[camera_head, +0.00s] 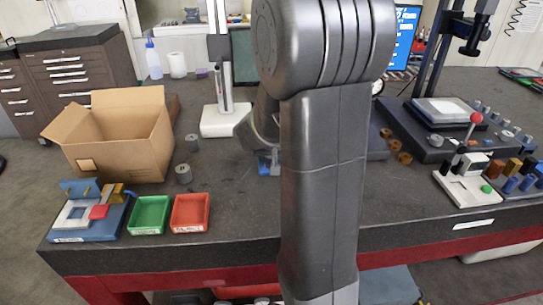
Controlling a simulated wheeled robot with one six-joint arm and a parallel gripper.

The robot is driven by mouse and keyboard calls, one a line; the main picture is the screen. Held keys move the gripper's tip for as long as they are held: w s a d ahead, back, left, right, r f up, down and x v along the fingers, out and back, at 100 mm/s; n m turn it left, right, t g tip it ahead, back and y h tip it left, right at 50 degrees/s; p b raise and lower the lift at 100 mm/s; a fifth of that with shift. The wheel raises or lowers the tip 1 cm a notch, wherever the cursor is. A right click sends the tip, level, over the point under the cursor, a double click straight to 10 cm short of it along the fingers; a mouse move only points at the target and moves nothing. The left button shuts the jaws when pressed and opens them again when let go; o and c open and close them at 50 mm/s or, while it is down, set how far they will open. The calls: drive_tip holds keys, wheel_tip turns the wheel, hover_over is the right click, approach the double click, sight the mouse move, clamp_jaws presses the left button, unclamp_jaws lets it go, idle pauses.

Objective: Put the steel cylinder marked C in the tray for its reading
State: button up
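Two grey metal cylinders stand on the dark bench right of the cardboard box: a nearer cylinder (184,174) and a farther cylinder (192,143). No letter C can be read on either. A green tray (134,229) and a red tray (190,229) sit side by side at the bench's front left, both looking empty; their labels are too small to read. My arm fills the middle of the view and hides most of my gripper. A small blue part (265,166) shows beside the arm, low over the bench; I cannot tell whether it belongs to my gripper.
An open cardboard box (115,145) stands behind the trays, with a blue fixture (88,222) to their left. A white-based stand (222,121) is at the back. A lever device (467,188) and several small parts crowd the right. Bench between red tray and arm is clear.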

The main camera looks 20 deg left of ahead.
drive_tip(key=shift+r, duration=0.1)
drive_tip(key=shift+r+p, duration=0.2)
drive_tip(key=shift+p, duration=0.1)
drive_tip(key=v, duration=1.1)
drive_tip(key=shift+s+r, duration=0.2)
drive_tip(key=shift+r, duration=0.15)
drive_tip(key=shift+d+f, duration=0.1)
drive_tip(key=shift+f, duration=0.05)
drive_tip(key=x, duration=1.2)
drive_tip(key=shift+f+b, duration=0.15)
drive_tip(key=shift+b, duration=0.25)
drive_tip(key=shift+r+p, duration=0.25)
drive_tip(key=shift+p, duration=0.05)
